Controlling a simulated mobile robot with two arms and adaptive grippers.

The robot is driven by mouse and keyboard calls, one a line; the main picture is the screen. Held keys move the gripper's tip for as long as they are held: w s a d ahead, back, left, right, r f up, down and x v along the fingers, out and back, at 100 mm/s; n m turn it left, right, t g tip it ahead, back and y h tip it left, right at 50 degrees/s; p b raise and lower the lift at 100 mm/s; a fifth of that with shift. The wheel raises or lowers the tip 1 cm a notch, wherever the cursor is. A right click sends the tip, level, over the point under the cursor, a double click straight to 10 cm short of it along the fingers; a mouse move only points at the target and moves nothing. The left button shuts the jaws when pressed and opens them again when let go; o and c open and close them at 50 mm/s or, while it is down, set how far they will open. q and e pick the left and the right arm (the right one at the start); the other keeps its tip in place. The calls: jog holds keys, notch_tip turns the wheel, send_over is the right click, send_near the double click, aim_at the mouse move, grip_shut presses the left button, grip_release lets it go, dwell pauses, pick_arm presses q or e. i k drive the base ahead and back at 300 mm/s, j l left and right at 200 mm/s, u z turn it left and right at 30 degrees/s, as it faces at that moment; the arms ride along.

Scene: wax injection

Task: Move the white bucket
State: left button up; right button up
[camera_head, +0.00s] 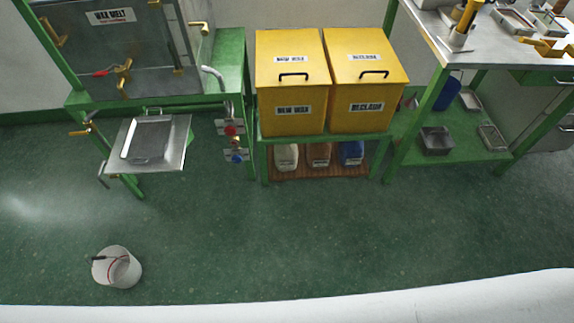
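The white bucket (127,273) stands on the green floor at the lower left. Neither of my grippers shows in the head view.
A wax melt tank (115,50) on a green frame stands behind, with a metal tray (147,139) on a shelf. Yellow bins (290,85) sit on a green stand. A green-legged workbench (440,90) is at right. A white surface (400,300) crosses the bottom. The middle floor is clear.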

aim_at(114, 267)
jog(key=u, duration=1.9)
